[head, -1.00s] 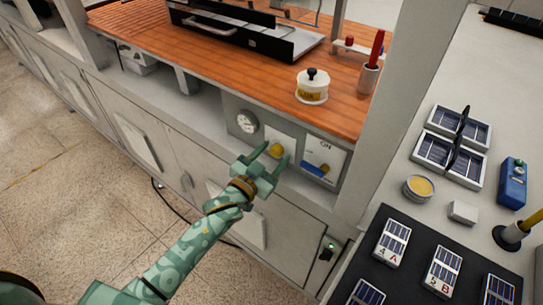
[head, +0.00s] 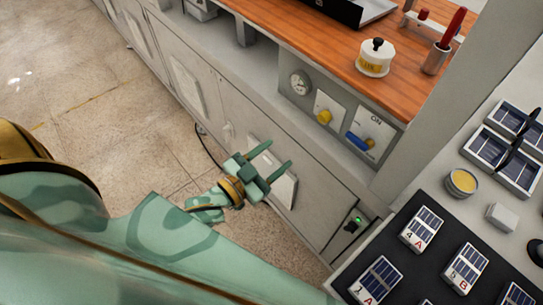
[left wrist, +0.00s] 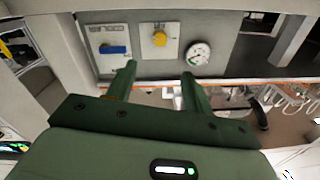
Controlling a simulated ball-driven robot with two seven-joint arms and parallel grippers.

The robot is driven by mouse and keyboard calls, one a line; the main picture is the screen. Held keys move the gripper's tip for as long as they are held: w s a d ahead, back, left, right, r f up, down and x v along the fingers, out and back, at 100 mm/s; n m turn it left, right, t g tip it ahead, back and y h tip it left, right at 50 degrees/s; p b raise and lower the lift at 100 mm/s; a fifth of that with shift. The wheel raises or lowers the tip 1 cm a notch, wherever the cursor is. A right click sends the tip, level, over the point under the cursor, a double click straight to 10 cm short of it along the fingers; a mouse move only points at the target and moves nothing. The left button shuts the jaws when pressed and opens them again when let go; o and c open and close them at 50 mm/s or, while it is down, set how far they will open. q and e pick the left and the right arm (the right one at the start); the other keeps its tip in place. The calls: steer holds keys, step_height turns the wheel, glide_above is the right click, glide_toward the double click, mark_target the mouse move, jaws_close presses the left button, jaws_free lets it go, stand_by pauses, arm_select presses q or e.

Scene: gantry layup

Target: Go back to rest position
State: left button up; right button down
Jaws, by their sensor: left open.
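My left gripper (head: 270,158) is open and empty in the head view, in front of the grey cabinet fronts and below the control panel. Its two green fingers are apart and touch nothing that I can see. In the left wrist view the open fingers (left wrist: 160,75) point toward the panel, with clear space between them. The panel carries a yellow knob (head: 324,117), a blue handle (head: 359,141) by the word ON, and a round gauge (head: 299,83). My right gripper is not in view.
A wooden worktop (head: 330,35) holds a white pot (head: 375,60) and a cup with a red-handled tool (head: 437,57). At right, a black mat (head: 395,242) bears several small solar panels beside a yellow-filled tin (head: 461,182). Open floor (head: 90,120) lies at left.

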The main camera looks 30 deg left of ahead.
arm_select(q)
steer(key=shift+s+f, duration=0.1)
stand_by(0.5)
steer(key=s+a+f+g+y, duration=0.1)
steer(key=s+a+f+g, duration=0.15)
steer(key=f, duration=0.55)
steer(key=s+a+f+n+g+y, duration=0.1)
steer(key=s+f+g, duration=0.25)
steer(key=f, duration=0.55)
steer(key=s+a+f+g+y, duration=0.2)
steer(key=s+f, duration=0.2)
steer(key=f, duration=0.4)
steer(key=s+f+g, duration=0.4)
steer(key=s+f, duration=0.4)
steer(key=s, duration=0.4)
steer(key=s+f+n+g+y, duration=0.1)
steer(key=s+f+g, duration=0.3)
steer(key=s+f, duration=0.4)
steer(key=s, duration=0.5)
steer(key=shift+f, duration=0.4)
steer(key=shift+s, duration=0.1)
